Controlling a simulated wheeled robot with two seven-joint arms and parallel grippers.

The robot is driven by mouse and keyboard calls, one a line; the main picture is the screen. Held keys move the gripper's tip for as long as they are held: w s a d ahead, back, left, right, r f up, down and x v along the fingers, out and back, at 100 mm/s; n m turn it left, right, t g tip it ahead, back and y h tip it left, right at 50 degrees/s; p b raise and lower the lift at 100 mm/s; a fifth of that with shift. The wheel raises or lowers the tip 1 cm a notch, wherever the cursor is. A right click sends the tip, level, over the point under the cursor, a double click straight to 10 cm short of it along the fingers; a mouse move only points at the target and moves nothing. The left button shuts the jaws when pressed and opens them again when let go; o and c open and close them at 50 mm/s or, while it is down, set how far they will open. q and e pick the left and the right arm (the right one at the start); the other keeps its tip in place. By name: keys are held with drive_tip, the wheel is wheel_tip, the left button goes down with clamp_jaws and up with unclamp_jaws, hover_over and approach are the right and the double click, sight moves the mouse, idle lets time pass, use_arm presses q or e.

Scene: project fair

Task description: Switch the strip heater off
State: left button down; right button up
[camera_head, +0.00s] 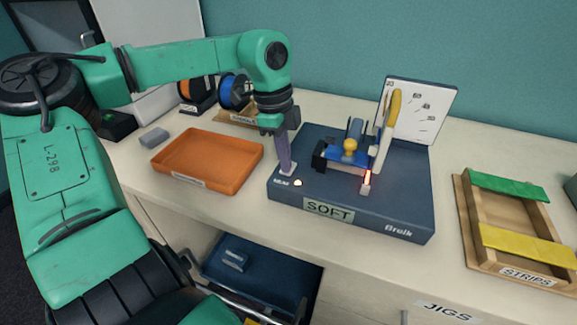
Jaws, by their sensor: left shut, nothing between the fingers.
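The strip heater (408,215) is a dark blue box on the counter with a "SOFT" plate (328,210) on its front. A short orange-red glow (367,178) shows on its top. A small pale lit spot (297,183) lies near its front left corner. My left gripper (287,168) points down over that left corner, shut and empty. Its tip is at a small pale part beside the lit spot, probably the switch. The tip hides most of that part, so I cannot tell its position or whether they touch. My right gripper is not in view.
A blue clamp with a yellow knob (349,145), a yellow-handled lever (391,110) and a white board (425,105) stand on or behind the heater. An orange tray (213,145) is left, a wooden strip tray (463,222) right. A drawer (265,275) is open below.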

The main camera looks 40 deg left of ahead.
use_arm(q)
drive_tip(key=shift+f, duration=0.15)
drive_tip(key=shift+r+p, duration=2.5)
drive_tip(key=shift+r, duration=1)
drive_tip(key=shift+r, duration=0.1)
